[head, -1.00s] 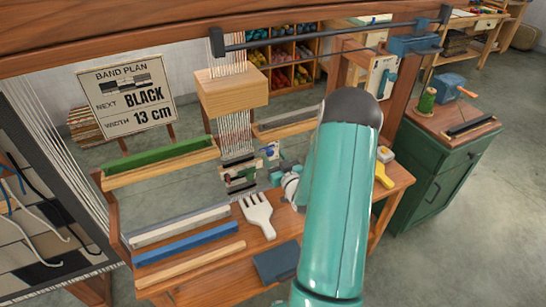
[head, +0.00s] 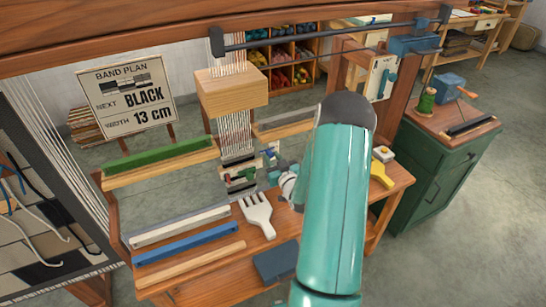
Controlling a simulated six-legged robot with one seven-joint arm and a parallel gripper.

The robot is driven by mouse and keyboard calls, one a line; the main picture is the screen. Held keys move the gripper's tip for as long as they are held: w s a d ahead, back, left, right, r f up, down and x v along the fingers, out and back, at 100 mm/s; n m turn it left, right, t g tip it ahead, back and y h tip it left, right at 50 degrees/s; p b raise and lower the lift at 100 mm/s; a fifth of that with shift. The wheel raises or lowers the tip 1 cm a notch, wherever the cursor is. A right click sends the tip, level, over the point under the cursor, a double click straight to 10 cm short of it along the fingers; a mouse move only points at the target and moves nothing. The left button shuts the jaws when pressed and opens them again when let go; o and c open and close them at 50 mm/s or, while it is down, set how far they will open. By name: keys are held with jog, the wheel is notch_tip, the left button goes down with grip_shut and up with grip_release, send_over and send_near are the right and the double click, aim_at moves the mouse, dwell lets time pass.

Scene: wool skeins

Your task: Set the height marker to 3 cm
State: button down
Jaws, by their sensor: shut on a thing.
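My gripper (head: 273,165) is small in the head view, low and to the right of the hanging white warp threads (head: 234,130). It is shut on a small piece beside the narrow woven band (head: 240,184), mostly hidden by the fingers and wrist. I cannot tell whether this piece is the height marker, nor read any centimetre scale. Small red, green and dark parts show at the band. A pale plate with a teal part (head: 383,78) is on the right wooden post, apart from my gripper.
A white fork-shaped comb (head: 258,214), a blue bar (head: 186,244) and a dark blue block (head: 276,262) lie on the bench. A yellow tool (head: 381,175) lies at right. A sign (head: 124,97) reads BLACK, 13 cm. A wooden block (head: 231,92) sits across the threads.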

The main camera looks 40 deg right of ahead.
jog(key=shift+f, duration=0.9)
jog(key=c, duration=1.2)
grip_release()
jog(key=shift+o, duration=0.2)
jog(key=shift+s, duration=0.1)
jog(key=v, duration=1.3)
jog(key=shift+s+a, duration=0.15)
jog(key=shift+s, duration=0.2)
jog(key=shift+w+r, duration=0.1)
